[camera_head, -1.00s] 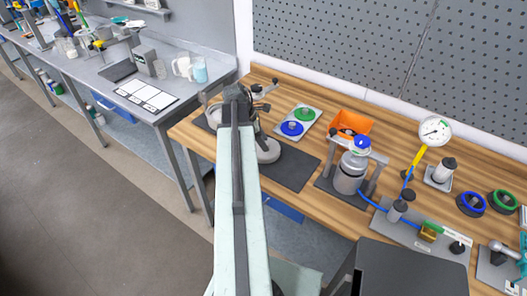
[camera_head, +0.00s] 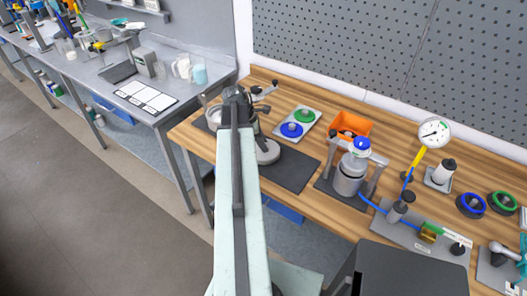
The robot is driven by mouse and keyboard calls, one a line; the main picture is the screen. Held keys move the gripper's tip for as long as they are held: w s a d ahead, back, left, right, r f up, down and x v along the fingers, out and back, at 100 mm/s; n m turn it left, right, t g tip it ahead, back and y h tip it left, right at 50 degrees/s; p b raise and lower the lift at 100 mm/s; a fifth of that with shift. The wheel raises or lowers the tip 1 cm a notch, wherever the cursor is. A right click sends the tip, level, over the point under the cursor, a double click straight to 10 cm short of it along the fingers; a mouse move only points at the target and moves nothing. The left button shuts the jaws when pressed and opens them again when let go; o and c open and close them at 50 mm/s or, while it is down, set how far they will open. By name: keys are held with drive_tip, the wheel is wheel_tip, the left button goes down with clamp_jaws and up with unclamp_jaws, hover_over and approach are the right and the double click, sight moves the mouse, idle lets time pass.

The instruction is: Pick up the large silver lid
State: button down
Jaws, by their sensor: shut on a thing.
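The large silver lid (camera_head: 268,152) shows as a round grey disc at the left part of the wooden bench, over the dark mat. Its left side is hidden behind my arm. My gripper (camera_head: 258,128) is at the far end of my arm, just above the lid, and is shut on it. The fingertips and the exact place of contact are hidden by my wrist and arm, and I cannot tell whether the lid is clear of the mat.
The dark mat (camera_head: 290,170) has bare room to the right of the lid. Green and blue knobbed discs sit on a plate (camera_head: 284,131) behind it. An orange bin (camera_head: 351,125), a silver vessel (camera_head: 348,180) in a stand and a gauge (camera_head: 434,132) stand further right.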

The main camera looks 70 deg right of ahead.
drive_tip(key=shift+r, duration=0.1)
idle(0.7)
drive_tip(key=shift+r+p, duration=0.45)
drive_tip(key=shift+p, duration=0.05)
wheel_tip(320, 180, up, 3)
drive_tip(key=p, duration=0.2)
drive_tip(key=shift+f+p, duration=0.15)
drive_tip(key=shift+p, duration=0.2)
drive_tip(key=w+a, duration=0.9)
drive_tip(key=a, duration=0.4)
drive_tip(key=shift+a+f, duration=0.15)
drive_tip(key=shift+f, duration=0.05)
